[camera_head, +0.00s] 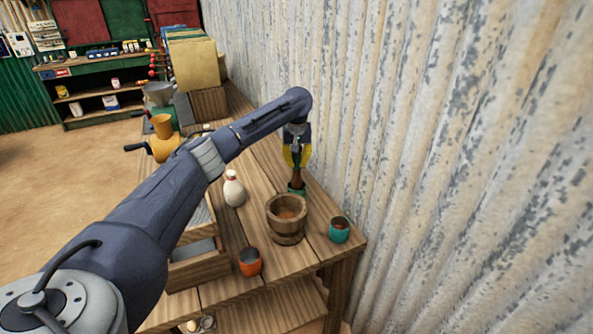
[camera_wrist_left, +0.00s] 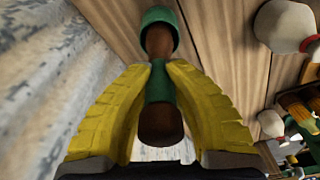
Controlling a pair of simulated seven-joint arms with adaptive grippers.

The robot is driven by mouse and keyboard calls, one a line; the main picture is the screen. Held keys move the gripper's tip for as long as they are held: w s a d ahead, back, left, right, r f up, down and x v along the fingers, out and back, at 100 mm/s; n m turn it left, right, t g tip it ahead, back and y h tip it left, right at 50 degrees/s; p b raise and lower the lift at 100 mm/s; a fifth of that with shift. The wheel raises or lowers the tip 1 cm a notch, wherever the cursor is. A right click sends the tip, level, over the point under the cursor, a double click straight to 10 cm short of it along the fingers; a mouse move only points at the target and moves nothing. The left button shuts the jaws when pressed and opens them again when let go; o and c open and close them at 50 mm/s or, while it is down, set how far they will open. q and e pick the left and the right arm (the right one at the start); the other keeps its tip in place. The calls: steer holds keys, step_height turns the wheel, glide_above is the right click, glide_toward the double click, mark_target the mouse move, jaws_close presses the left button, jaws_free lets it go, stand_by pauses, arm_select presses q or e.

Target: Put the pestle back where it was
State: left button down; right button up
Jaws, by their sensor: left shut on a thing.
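My left gripper (camera_head: 297,158) has yellow fingers and is shut on the brown pestle (camera_head: 297,178), which points downward near the wall. In the left wrist view the pestle (camera_wrist_left: 160,125) passes between the two fingers (camera_wrist_left: 158,85), with a green band at the grip. A wider green part (camera_wrist_left: 158,22) shows at its lower end. I cannot tell if this is the pestle's own head or a holder around it, nor whether it touches the table. The wooden mortar (camera_head: 287,233) stands just in front of the pestle. My right gripper is out of view.
A white bottle (camera_head: 234,190) stands left of the mortar, an orange cup (camera_head: 250,263) in front and a teal cup (camera_head: 340,231) at its right. The corrugated wall (camera_head: 430,130) rises close behind. A yellow grinder (camera_head: 163,140) stands farther along the wooden table (camera_head: 318,262).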

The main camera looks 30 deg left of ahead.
mark_target(297, 170)
arm_select(q)
steer(key=shift+f, duration=1.95)
steer(key=c, duration=1.4)
jaws_free()
steer(key=r, duration=0.8)
steer(key=s+r, duration=0.1)
steer(key=r, duration=0.3)
steer(key=shift+s+d, duration=0.1)
steer(key=shift+d, duration=0.25)
